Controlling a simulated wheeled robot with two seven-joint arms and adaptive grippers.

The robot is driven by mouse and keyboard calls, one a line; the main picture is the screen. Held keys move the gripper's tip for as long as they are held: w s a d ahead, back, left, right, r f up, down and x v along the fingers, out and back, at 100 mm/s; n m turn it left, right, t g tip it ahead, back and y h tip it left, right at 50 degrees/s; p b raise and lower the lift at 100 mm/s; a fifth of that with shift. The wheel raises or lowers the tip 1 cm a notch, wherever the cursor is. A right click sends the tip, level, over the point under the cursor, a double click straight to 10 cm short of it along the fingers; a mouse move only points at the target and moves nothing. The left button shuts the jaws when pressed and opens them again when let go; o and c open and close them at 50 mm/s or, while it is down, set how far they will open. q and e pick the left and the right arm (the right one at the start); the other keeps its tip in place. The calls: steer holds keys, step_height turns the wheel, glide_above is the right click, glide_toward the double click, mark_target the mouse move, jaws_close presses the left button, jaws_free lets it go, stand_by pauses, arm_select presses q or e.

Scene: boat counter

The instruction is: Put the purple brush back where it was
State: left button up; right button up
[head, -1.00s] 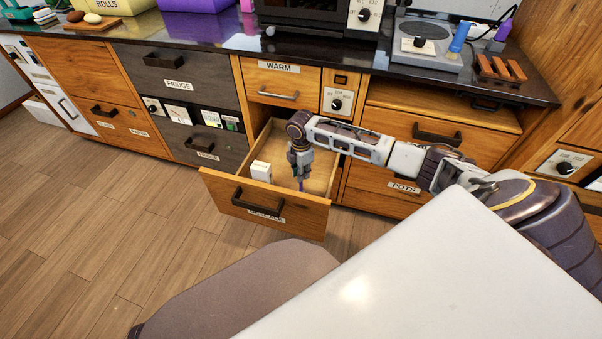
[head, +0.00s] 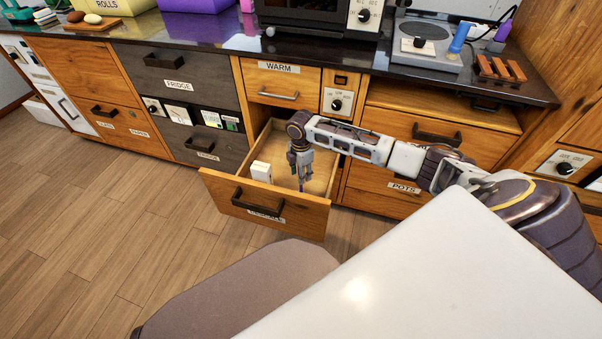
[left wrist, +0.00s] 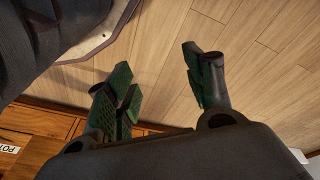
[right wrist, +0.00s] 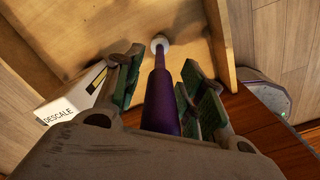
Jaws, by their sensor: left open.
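The purple brush (right wrist: 162,98) stands roughly upright in the open wooden drawer (head: 235,191), its pale tip against the drawer floor. In the head view only a thin purple piece of the brush (head: 301,186) shows below my right gripper (head: 301,168). My right gripper (right wrist: 162,88) points down into the drawer. Its fingers are spread on either side of the brush handle, with narrow gaps beside it. My left gripper (left wrist: 158,85) is open and empty above the wooden floor, out of the head view.
A white box marked DESCALE (right wrist: 75,110) stands in the drawer beside the brush; it also shows in the head view (head: 261,171). The drawer walls are close around my right gripper. The dark counter (head: 215,42) above holds an oven (head: 318,12) and a scale-like device (head: 425,45).

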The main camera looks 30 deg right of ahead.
steer(key=shift+r, duration=0.35)
steer(key=shift+r+p, duration=0.3)
steer(key=shift+r, duration=0.1)
step_height(320, 180, up, 4)
steer(key=shift+r+p, duration=0.15)
steer(key=shift+p, duration=0.45)
steer(key=shift+r, duration=0.75)
arm_select(q)
step_height(320, 180, down, 8)
steer(key=a+p, duration=0.1)
steer(key=shift+s+a+p, duration=0.3)
steer(key=shift+s+a, duration=0.05)
arm_select(e)
steer(key=shift+r, duration=2.4)
arm_select(q)
steer(key=shift+r, duration=0.15)
steer(key=shift+c, duration=0.2)
